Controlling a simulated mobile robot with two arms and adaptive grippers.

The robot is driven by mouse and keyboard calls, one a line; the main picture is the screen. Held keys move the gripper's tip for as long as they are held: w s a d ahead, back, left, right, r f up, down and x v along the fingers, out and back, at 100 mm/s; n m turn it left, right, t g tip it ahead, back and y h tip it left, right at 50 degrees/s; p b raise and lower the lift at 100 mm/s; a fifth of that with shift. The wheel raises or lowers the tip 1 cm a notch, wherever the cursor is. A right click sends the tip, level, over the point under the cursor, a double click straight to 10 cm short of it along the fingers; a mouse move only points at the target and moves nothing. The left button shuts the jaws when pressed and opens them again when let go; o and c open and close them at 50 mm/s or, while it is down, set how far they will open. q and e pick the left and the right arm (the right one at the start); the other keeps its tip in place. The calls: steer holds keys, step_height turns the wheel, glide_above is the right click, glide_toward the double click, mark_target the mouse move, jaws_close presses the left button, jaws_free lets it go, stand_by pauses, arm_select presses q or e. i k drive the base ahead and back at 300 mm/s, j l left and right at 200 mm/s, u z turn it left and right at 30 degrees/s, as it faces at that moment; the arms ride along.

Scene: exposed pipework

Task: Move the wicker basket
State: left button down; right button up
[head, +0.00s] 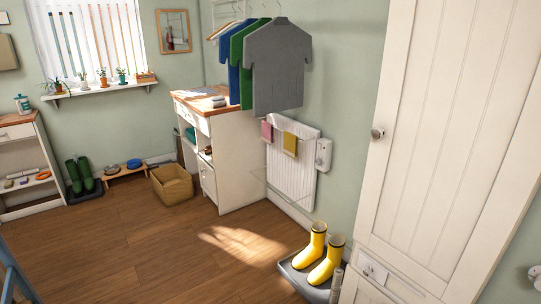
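A tan, open-topped, square-sided basket (172,185) stands upright on the wooden floor towards the back of the room. It is just left of the white cabinet with the wooden top. It looks like the wicker basket, but its weave is too small to make out. Its inside looks empty as far as I can see. Neither of my grippers can be made out in the head view, and nothing is touching the basket.
The white cabinet (232,165) stands right of the basket. A low wooden stand with bowls (125,171) and green boots (80,175) are to its left. Yellow boots (325,258) stand on a grey tray at front right. The middle floor (150,240) is clear.

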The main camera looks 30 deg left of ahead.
mark_target(174, 185)
steer(key=u, duration=1.85)
steer(key=i+u, duration=0.4)
steer(key=i, duration=3.25)
